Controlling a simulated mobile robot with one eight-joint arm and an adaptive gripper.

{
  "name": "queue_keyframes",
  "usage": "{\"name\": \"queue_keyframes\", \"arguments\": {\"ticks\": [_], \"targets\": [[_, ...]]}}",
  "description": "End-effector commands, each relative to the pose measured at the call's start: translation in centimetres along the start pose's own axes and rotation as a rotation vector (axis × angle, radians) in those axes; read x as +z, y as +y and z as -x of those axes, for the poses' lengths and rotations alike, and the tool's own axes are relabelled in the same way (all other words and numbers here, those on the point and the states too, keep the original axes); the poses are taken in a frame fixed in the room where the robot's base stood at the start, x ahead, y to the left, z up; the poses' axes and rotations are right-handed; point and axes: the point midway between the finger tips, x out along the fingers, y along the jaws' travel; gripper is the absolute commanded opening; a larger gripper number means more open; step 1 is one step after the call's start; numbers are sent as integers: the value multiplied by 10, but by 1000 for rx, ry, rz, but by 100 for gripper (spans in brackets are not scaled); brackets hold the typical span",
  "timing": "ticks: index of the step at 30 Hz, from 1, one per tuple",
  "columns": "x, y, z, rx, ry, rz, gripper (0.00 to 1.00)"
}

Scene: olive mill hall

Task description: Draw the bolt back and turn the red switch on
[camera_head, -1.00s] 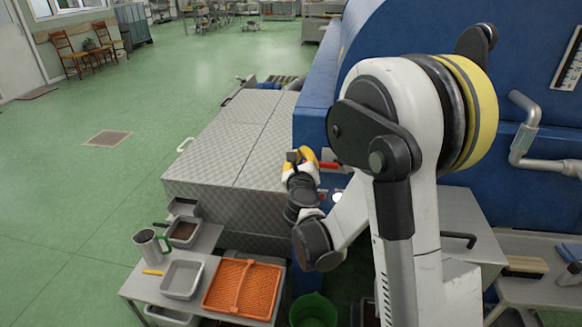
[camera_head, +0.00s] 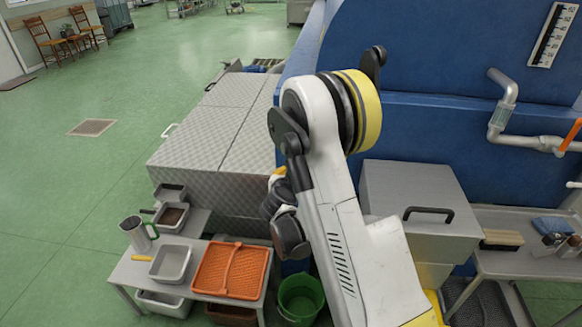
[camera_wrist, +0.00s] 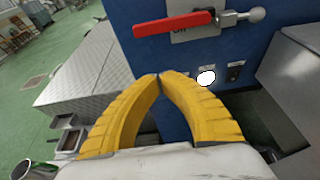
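The red switch (camera_wrist: 173,24) is a long red lever on the blue panel in the wrist view. It lies nearly level over a grey plate with a partly covered "Off" label. The bolt (camera_wrist: 242,16) is a metal rod with a ball knob, at the lever's right end. I cannot tell whether the rod still blocks the lever. My gripper (camera_wrist: 159,77) is below the lever, apart from it; its yellow fingers meet at the tips with nothing seen between them. In the head view my arm hides the switch and bolt, and only a bit of yellow finger shows.
A lit white lamp (camera_wrist: 206,78) and a small black switch (camera_wrist: 235,71) sit below the bolt. A grey box (camera_head: 420,205) with a black handle stands right. A table (camera_head: 125,270) with an orange basket (camera_head: 232,270), a green bucket (camera_head: 300,298) and a patterned metal housing (camera_head: 205,135) are near.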

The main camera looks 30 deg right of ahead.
Motion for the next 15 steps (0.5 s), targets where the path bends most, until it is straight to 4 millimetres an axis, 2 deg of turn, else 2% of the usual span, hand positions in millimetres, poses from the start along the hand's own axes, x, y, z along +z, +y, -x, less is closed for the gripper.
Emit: {"name": "queue_keyframes", "arguments": {"ticks": [11, 12, 15], "targets": [[-3, 0, -81, -1, -1, -1, 0], [0, 0, -85, 0, -1, 1, 0], [18, 0, -76, 1, -1, 1, 0]]}}
